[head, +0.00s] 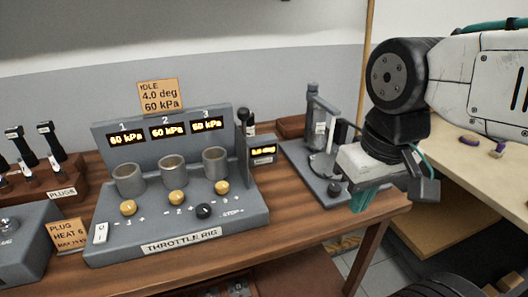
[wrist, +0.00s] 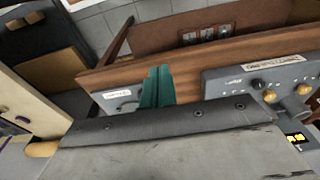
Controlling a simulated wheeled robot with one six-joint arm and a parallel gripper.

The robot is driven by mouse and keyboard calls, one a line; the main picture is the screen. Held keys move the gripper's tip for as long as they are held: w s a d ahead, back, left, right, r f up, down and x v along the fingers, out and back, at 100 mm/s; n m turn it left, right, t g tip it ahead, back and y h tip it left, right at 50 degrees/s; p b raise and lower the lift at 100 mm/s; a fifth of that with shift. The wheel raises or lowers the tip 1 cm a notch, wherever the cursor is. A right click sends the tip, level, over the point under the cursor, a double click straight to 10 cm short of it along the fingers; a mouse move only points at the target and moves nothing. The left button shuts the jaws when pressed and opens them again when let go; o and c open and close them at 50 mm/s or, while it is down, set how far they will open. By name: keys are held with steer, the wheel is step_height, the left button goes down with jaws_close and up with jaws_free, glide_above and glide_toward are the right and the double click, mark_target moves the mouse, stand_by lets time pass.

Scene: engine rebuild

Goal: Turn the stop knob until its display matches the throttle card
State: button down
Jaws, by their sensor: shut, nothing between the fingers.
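The throttle card (head: 159,96) stands behind the throttle rig (head: 112,240) and reads IDLE, 4.0 deg, 60 kPa. The black stop knob (head: 204,211) is on the rig's front deck, beside the STOP label; it also shows in the wrist view (wrist: 258,84). A small lit display (head: 263,151) on the rig's right side panel shows a deg value too small to read surely. My gripper (head: 360,199) is right of the rig, apart from the knob. Its teal fingers (wrist: 157,87) are shut and empty.
Three yellow knobs, including the middle one (head: 177,197), sit near the stop knob, below three metal cups. A grey stand with a bottle (head: 318,130) stands between rig and gripper. Plugs (head: 47,143) stand at left. A pale bench (head: 475,165) is at right.

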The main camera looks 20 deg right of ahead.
steer(key=c, duration=1.3)
jaws_free()
steer(key=shift+a, duration=0.25)
steer(key=shift+c, duration=0.2)
steer(key=shift+o, duration=1.4)
steer(key=w+a+f+n+g, duration=0.2)
steer(key=w+a+n, duration=0.4)
steer(key=w+a, duration=0.2)
steer(key=shift+w+a, duration=0.3)
steer(key=shift+a, duration=0.75)
steer(key=n, duration=1)
glide_above(203, 208)
steer(key=shift+a+f+t, duration=0.1)
steer(key=shift+f+t, duration=0.2)
steer(key=shift+f, duration=0.15)
steer(key=shift+n, duration=0.5)
steer(key=shift+f, duration=3.9)
